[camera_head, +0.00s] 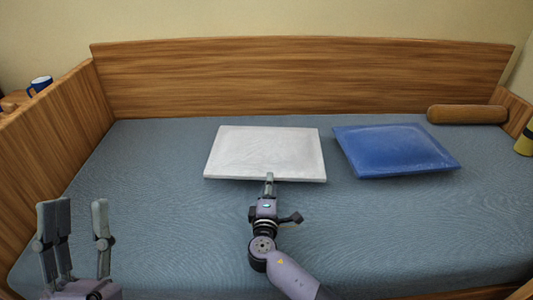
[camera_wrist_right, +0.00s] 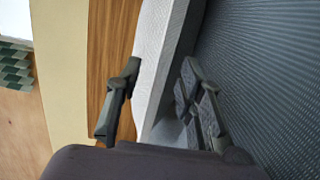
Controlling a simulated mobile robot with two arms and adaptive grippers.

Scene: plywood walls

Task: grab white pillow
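The white pillow (camera_head: 265,150) lies on the blue-grey mattress in the middle of the bed. My right gripper (camera_head: 269,180) is at its front edge, slightly right of the edge's middle. In the right wrist view, the fingers of my right gripper (camera_wrist_right: 160,80) stand on either side of the white pillow (camera_wrist_right: 153,55), its edge between them. Whether both fingers press on it cannot be told. My left gripper (camera_head: 78,222) is open and empty at the lower left, well apart from the pillow.
A blue pillow (camera_head: 393,150) lies just right of the white one. A brown bolster (camera_head: 467,114) is at the back right. The wooden headboard (camera_head: 300,75) and left side panel (camera_head: 50,130) bound the bed. A blue mug (camera_head: 40,84) stands beyond the left panel. The mattress's left part is clear.

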